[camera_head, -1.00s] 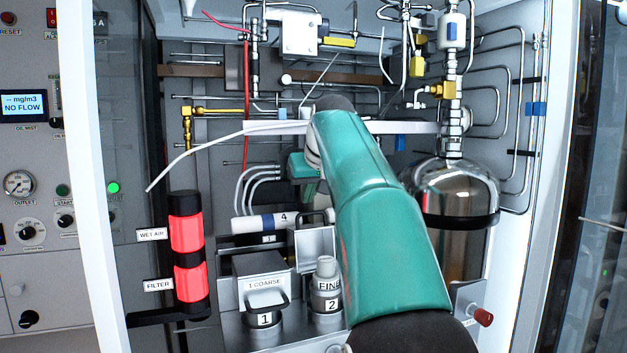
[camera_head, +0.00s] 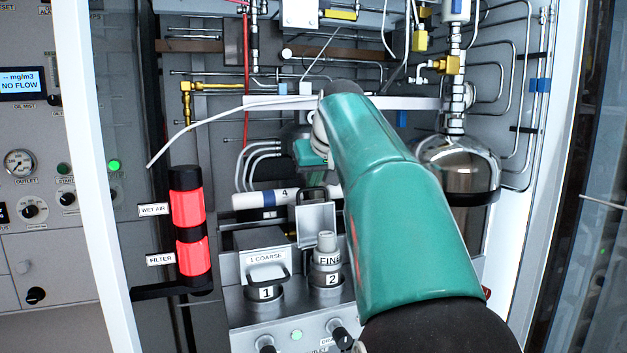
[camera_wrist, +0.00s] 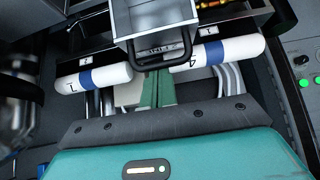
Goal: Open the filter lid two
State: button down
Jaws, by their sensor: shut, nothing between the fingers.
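The second filter housing (camera_head: 327,280), marked "2" and "FINE", stands in the lower middle of the head view. Its grey cartridge top (camera_head: 326,243) shows uncovered. A grey lid plate (camera_head: 316,224) stands raised behind it, with a black handle at its upper edge. In the wrist view the lid (camera_wrist: 150,16) is at the top, with its black handle (camera_wrist: 187,50) in front of my gripper. My gripper (camera_wrist: 157,78) has its green fingers together and empty, close to the handle. Whether they touch it, I cannot tell. In the head view my arm hides part of this area.
The "1 COARSE" lid (camera_head: 266,258) is down beside housing two. White cylinders with blue bands (camera_wrist: 95,78) lie behind the raised lid. A red-lit column (camera_head: 188,205) stands left. Pipes and a steel vessel (camera_head: 455,165) crowd the back and right.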

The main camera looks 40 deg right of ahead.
jog(key=s+t, duration=0.1)
jog(key=s, duration=0.1)
jog(key=s+a+t, duration=0.1)
jog(key=s, duration=0.1)
jog(key=shift+s+a+r+h, duration=0.15)
jog(key=shift+s+r+h, duration=0.05)
jog(key=shift+h, duration=0.1)
jog(key=shift+r, duration=0.1)
jog(key=v, duration=1.3)
jog(key=shift+s, duration=0.45)
